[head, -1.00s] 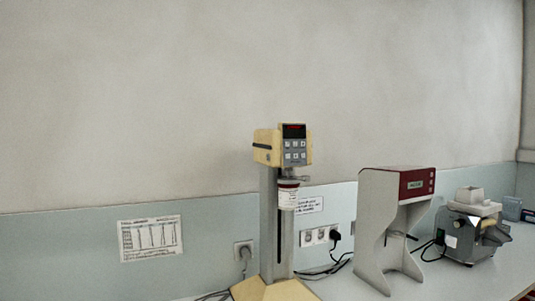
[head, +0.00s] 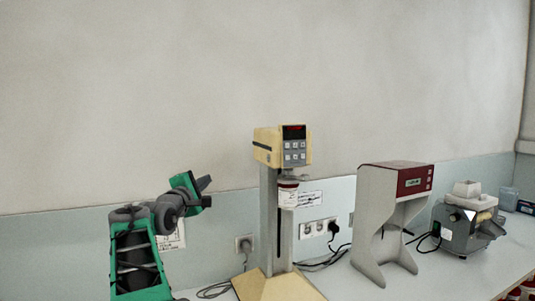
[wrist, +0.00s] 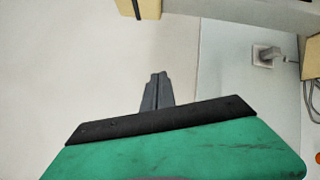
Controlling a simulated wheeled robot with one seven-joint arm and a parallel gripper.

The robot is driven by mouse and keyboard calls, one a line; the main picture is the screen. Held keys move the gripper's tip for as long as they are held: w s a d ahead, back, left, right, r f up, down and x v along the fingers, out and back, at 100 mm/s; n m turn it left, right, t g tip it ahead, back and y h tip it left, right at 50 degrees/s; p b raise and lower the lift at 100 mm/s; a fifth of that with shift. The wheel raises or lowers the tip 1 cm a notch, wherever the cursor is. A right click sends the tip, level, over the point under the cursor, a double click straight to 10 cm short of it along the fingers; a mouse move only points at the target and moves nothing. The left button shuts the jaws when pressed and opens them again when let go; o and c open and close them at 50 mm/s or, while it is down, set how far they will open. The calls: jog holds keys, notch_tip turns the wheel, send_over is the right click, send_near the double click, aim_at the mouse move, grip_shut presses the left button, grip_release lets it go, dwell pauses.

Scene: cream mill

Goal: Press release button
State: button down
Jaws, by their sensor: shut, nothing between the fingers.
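The cream mixing machine (head: 268,147) stands on the bench in the head view. Its head has a red display (head: 293,132) and a keypad of small grey buttons (head: 295,152); their labels are too small to read, so I cannot tell which is the release button. A white jar (head: 287,194) with a dark red band sits under the head. My gripper shows in the wrist view (wrist: 157,76) with its grey fingers together, empty. In the head view my green arm is raised left of the machine, apart from it. Part of the cream head shows at the wrist view's top edge.
A grey and dark red machine (head: 377,220) stands to the right, with a smaller grey machine (head: 465,222) beyond it. Cables and plugs run from wall sockets (head: 318,228) behind. The wall above the bench is bare.

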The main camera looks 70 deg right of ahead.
aim_at(268, 158)
jog(key=s+d+r+g+h, duration=0.2)
jog(key=s+d+r+g, duration=0.1)
jog(key=s+d+r, duration=0.1)
jog(key=shift+s+d+r+g+p, duration=0.35)
jog(key=shift+s+r, duration=0.2)
jog(key=shift+s, duration=0.45)
jog(key=s+d, duration=0.6)
jog(key=shift+p, duration=0.45)
jog(key=shift+s+d, duration=0.1)
dwell(0.9)
jog(key=shift+s+d, duration=0.3)
jog(key=shift+s+d+p, duration=0.2)
jog(key=shift+p, duration=0.1)
dwell(0.6)
jog(key=shift+w+a, duration=0.5)
